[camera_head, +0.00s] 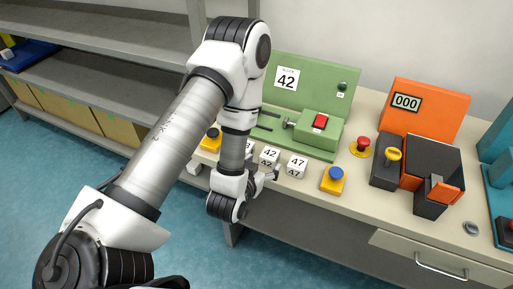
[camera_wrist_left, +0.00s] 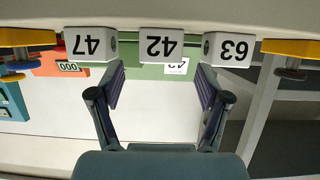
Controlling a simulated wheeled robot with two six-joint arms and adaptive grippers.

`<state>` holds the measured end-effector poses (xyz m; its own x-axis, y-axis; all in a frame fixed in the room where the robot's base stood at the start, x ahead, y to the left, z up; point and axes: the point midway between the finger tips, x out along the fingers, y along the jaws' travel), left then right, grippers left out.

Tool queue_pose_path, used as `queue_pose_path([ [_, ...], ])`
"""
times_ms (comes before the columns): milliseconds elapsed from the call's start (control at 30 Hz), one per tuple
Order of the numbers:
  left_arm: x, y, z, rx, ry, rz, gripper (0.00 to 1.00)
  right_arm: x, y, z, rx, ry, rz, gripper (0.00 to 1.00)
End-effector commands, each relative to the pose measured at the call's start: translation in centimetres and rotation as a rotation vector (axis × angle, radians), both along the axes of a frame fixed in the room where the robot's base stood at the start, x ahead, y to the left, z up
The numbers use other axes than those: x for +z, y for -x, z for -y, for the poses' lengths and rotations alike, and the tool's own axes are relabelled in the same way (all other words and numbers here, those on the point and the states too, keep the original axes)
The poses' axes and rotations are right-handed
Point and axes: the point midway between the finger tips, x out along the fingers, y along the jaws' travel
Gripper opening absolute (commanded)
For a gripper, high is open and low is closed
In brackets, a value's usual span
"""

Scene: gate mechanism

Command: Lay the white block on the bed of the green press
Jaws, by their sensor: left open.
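Three white numbered blocks stand in a row along the front of the counter. Block 42 (camera_head: 269,156) is in the middle, block 47 (camera_head: 297,167) is right of it, and block 63 (camera_wrist_left: 230,48) is mostly hidden behind my arm in the head view. The green press (camera_head: 320,95) stands behind them with a "42" sign; its flat green bed (camera_head: 270,134) is partly covered by my arm. My left gripper (camera_wrist_left: 161,88) is open and empty in front of the row. In the upside-down wrist view, block 42 (camera_wrist_left: 161,44) lies ahead, centred between the fingers.
A red mushroom button (camera_head: 362,146) and an orange machine (camera_head: 425,108) reading 000 are farther right. A drawer handle (camera_head: 440,266) sticks out below.

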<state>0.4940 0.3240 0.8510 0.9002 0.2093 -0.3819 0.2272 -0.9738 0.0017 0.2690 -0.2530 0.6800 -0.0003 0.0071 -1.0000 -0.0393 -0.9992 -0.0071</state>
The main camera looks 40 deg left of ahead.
Motion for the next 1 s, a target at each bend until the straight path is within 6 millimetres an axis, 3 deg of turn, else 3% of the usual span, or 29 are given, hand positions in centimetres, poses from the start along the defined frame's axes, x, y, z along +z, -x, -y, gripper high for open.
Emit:
queue_pose_path([
  [100,1.9,3.0,0.7,-0.001,-0.001,-0.007,0.77,2.2,0.0,0.0,0.0,0.0,0.0,0.0],
  [200,2.5,4.1,0.9,0.0,-0.003,-0.007,0.77,4.4,0.0,0.0,0.0,0.0,0.001,0.0],
  [367,2.2,5.1,1.2,-0.002,0.002,-0.013,0.77,5.3,0.0,0.0,0.0,0.0,0.001,0.0],
  [467,-0.3,6.0,1.9,-0.017,0.025,-0.122,0.77,5.1,0.0,0.0,0.0,0.0,0.0,0.0],
  [533,-3.5,7.7,2.9,-0.041,0.057,-0.29,0.77,5.0,0.0,0.0,0.0,0.0,0.0,0.0],
  [600,-7.0,10.6,4.2,-0.074,0.093,-0.507,0.77,5.0,0.0,0.0,0.0,0.0,0.0,0.0],
  [700,-10.5,15.8,5.8,-0.122,0.132,-0.819,0.77,5.0,0.0,0.0,0.0,0.0,0.0,0.0],
  [833,-12.0,21.1,6.9,-0.164,0.156,-1.095,0.77,5.0,0.0,0.0,0.0,0.0,0.0,0.0],
  [900,-12.1,22.3,7.1,-0.172,0.162,-1.159,0.77,5.0,0.0,0.0,0.0,0.0,0.0,0.0],
  [1000,-12.1,22.6,7.2,-0.174,0.163,-1.175,0.77,5.0,0.0,0.0,0.0,0.0,0.0,0.0],
])
